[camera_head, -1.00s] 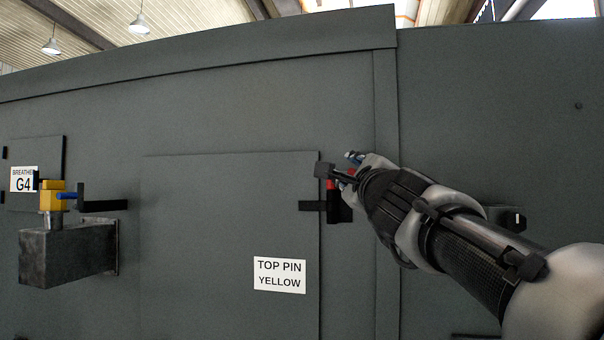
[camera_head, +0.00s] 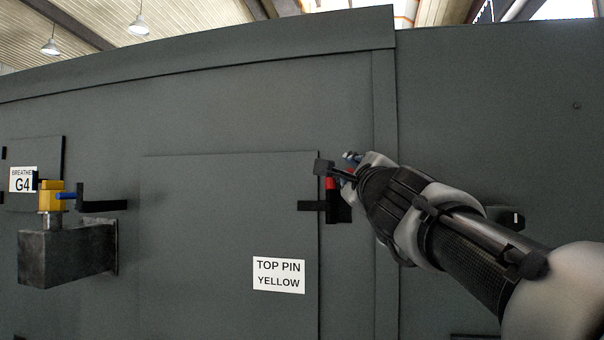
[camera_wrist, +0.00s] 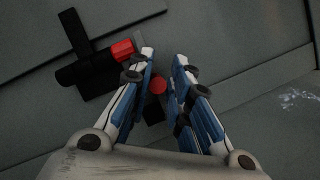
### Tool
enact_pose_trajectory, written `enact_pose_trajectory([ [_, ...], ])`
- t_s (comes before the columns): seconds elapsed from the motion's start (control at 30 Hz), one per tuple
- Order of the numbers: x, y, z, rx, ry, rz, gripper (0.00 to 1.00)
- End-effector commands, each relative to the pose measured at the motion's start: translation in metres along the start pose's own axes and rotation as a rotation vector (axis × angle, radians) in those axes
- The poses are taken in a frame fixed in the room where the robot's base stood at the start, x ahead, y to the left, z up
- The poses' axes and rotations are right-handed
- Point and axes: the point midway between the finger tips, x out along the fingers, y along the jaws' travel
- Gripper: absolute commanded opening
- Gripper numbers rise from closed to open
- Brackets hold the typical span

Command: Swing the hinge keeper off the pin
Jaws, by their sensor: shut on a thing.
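The hinge (camera_head: 335,207) is a black bracket with red parts at the right edge of the large grey door. In the wrist view its black barrel (camera_wrist: 88,72) has a red cylinder (camera_wrist: 123,50) at its end, close to my left finger. My gripper (camera_wrist: 164,57) has blue and white fingers. Between them are a red round knob (camera_wrist: 158,84) and a dark block (camera_wrist: 153,111), which I take for the hinge keeper. The fingers are closed on it. The pin and the keeper's join to it cannot be made out. In the head view my gripper (camera_head: 352,158) largely hides the contact.
A label (camera_head: 279,275) on the door (camera_head: 220,220) reads TOP PIN YELLOW. A dark fitting (camera_head: 506,216) is behind my arm.

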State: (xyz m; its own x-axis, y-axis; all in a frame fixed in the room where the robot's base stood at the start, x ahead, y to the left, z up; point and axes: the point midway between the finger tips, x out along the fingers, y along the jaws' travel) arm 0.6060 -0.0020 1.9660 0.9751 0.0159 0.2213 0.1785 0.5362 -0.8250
Motion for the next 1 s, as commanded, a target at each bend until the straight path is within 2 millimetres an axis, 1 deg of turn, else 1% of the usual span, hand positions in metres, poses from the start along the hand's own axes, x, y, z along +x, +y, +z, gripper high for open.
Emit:
enact_pose_trajectory([
  [0.03, 0.002, 0.009, -0.006, 0.013, 0.012, 0.009, 0.0],
  [0.07, 0.002, 0.009, -0.006, 0.018, 0.012, 0.007, 0.0],
  [0.37, 0.003, 0.007, -0.006, 0.104, 0.014, -0.03, 0.0],
  [0.67, 0.005, 0.002, -0.003, 0.246, 0.014, -0.088, 0.0],
  [0.77, 0.005, 0.0, -0.003, 0.319, 0.014, -0.118, 0.0],
  [1.0, 0.007, -0.012, 0.0, 0.531, 0.014, -0.207, 0.0],
])
